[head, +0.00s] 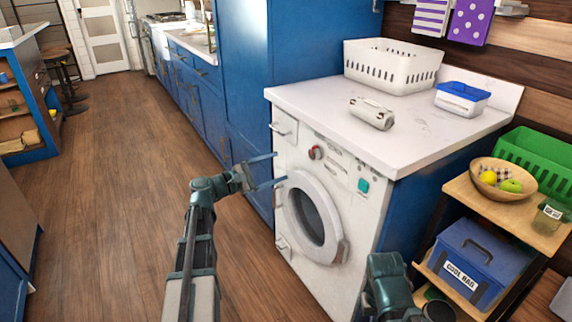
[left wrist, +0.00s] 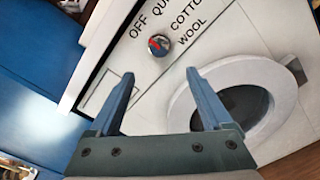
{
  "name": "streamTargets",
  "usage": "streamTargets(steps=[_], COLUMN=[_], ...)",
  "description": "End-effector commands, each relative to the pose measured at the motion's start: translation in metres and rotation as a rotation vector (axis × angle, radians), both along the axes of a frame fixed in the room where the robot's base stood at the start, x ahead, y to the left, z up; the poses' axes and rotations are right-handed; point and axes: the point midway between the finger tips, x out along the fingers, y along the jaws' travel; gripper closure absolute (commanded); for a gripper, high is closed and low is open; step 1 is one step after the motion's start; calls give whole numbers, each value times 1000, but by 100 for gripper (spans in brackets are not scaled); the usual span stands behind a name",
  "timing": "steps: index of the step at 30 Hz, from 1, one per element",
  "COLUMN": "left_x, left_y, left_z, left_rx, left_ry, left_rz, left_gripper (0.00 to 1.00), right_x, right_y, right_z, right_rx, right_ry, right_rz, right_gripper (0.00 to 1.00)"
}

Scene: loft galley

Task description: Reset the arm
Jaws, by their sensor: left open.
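My left arm (head: 200,235) reaches up from the bottom of the head view, bent at the wrist. Its gripper (head: 277,169) is open and empty, with the two blue fingers apart in front of the washing machine (head: 351,201). In the left wrist view the open fingers (left wrist: 159,76) point at the machine's front, with the red-marked dial (left wrist: 158,44) beyond and between them and the round door (left wrist: 270,75) to the right. Nothing is between the fingers. Part of my right arm (head: 388,282) shows at the bottom of the head view; its fingers do not show.
A white countertop (head: 330,105) above the machine holds a white basket (head: 392,66), a pale cylindrical object (head: 372,113) and a blue-lidded box (head: 462,98). A wooden shelf (head: 465,190) with a bowl (head: 500,178) and blue cooler (head: 474,262) stands right. Open floor (head: 110,200) lies left.

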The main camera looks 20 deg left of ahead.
Motion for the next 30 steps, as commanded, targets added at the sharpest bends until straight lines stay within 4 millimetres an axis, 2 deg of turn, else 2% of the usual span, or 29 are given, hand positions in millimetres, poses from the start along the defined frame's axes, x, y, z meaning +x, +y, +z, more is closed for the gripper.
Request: streamTargets(steps=[5, 20, 23, 26, 30], left_x=[-7, -7, -10, -18, -50], left_y=[5, 3, -20, -67, -150], left_z=[0, -1, -11, -34, -85], left_rx=[0, 6, 64, 201, 497], left_ry=[0, 1, 10, 30, 48], left_rz=[1, -5, -46, -142, -363], left_gripper=[17, 17, 17, 17, 17], right_x=[0, 0, 0, 0, 0], right_y=[0, 0, 0, 0, 0], right_z=[0, 0, 0, 0, 0], right_rx=[0, 0, 0, 0, 0], right_ry=[0, 0, 0, 0, 0], right_rz=[0, 0, 0, 0, 0], right_gripper=[100, 100, 100, 100, 100])
